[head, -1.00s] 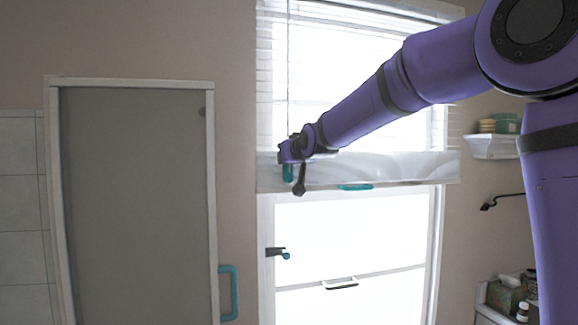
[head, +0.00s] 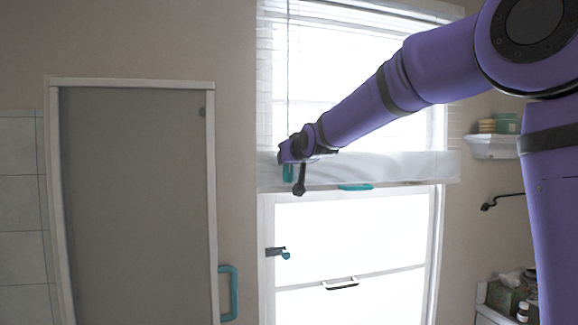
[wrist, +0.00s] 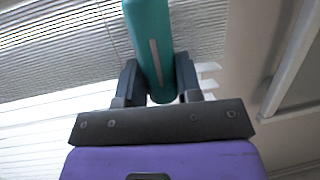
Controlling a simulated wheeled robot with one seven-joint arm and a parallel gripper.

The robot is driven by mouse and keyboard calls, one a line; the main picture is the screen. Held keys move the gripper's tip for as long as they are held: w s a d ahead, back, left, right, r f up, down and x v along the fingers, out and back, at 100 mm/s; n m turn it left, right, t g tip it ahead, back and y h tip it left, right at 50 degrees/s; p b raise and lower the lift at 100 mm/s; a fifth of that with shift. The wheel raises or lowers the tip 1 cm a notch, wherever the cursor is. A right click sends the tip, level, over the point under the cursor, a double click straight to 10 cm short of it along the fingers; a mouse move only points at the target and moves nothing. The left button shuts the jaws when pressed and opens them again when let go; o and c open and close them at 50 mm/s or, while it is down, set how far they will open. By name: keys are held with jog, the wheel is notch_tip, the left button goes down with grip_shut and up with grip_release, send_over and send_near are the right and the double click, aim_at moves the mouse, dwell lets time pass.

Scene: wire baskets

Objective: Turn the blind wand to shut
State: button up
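The blind (head: 420,168) hangs over the upper part of the bright window. Its wand (head: 288,75) is a thin dark rod along the blind's left side, ending in a teal handle (head: 288,173). In the wrist view the teal handle (wrist: 150,40) stands between the two dark fingers of my gripper (wrist: 160,80), with a finger against each side. A pale stripe runs along the handle. In the head view my gripper (head: 286,157) is at the handle, and its fingers are mostly hidden. Blind slats (wrist: 60,40) show behind it in the wrist view.
A teal bar (head: 356,187) is on the blind's bottom edge. A window latch with a teal knob (head: 285,255) sits below my gripper. A grey door panel (head: 135,200) with a teal handle (head: 229,293) is at left. A wall shelf (head: 492,146) is at right.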

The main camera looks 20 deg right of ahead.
jog(key=shift+o, duration=1.2)
jog(key=shift+s, duration=0.15)
jog(key=shift+v, duration=2.85)
jog(key=shift+s+r, duration=0.1)
jog(key=shift+s, duration=0.05)
jog(key=v, duration=1)
jog(key=shift+s, duration=0.2)
jog(key=s+d+f+g, duration=0.1)
jog(key=s+f+g, duration=0.2)
jog(key=s+f, duration=0.4)
jog(key=s+d+f+g+h, duration=0.1)
jog(key=s+d+f+g, duration=0.1)
jog(key=s+f, duration=0.5)
jog(key=s+d+f+m+g, duration=0.1)
jog(key=s+f+g, duration=0.4)
jog(key=s, duration=1)
notch_tip(320, 180, down, 2)
jog(key=shift+d+f, duration=0.15)
jog(key=shift+d, duration=0.25)
